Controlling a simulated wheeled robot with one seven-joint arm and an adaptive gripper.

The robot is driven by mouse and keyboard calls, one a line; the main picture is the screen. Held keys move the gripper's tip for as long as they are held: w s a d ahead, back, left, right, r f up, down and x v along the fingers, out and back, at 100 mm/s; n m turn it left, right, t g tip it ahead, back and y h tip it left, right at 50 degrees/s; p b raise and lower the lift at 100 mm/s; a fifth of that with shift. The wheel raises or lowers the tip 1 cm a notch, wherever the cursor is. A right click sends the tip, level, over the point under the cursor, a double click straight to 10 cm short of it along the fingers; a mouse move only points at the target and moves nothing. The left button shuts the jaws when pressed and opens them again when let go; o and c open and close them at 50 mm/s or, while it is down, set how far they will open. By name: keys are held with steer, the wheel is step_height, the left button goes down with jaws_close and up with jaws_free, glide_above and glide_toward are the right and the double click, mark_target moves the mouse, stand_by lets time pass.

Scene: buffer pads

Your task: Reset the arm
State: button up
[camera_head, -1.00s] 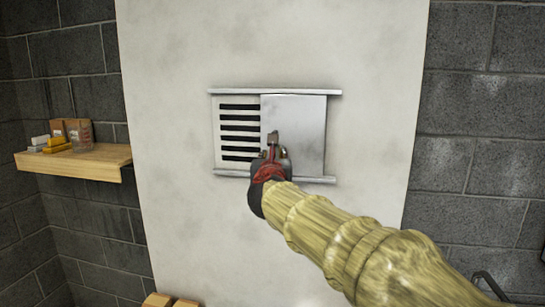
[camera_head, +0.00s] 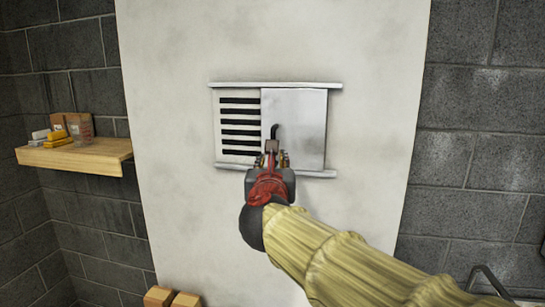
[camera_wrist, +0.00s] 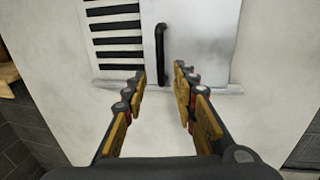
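My gripper (camera_head: 270,155) is in front of the wall panel in the head view, just below a dark handle (camera_head: 275,131). In the wrist view my gripper (camera_wrist: 160,75) has its two fingers spread apart with nothing between them. The handle (camera_wrist: 162,55) stands upright ahead of the fingertips, on a sliding metal door (camera_wrist: 212,40). The gap between fingers and handle is hard to judge. The door (camera_head: 305,125) covers the right part of the vent, and black slots (camera_head: 239,128) show on the left.
Metal rails (camera_head: 290,85) run above and below the vent on a pale wall panel (camera_head: 180,200). A wooden shelf (camera_head: 80,158) with small boxes is on the left. Wooden blocks (camera_head: 170,298) are low in front. Grey block walls flank the panel.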

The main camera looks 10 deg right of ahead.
steer(key=shift+s, duration=0.65)
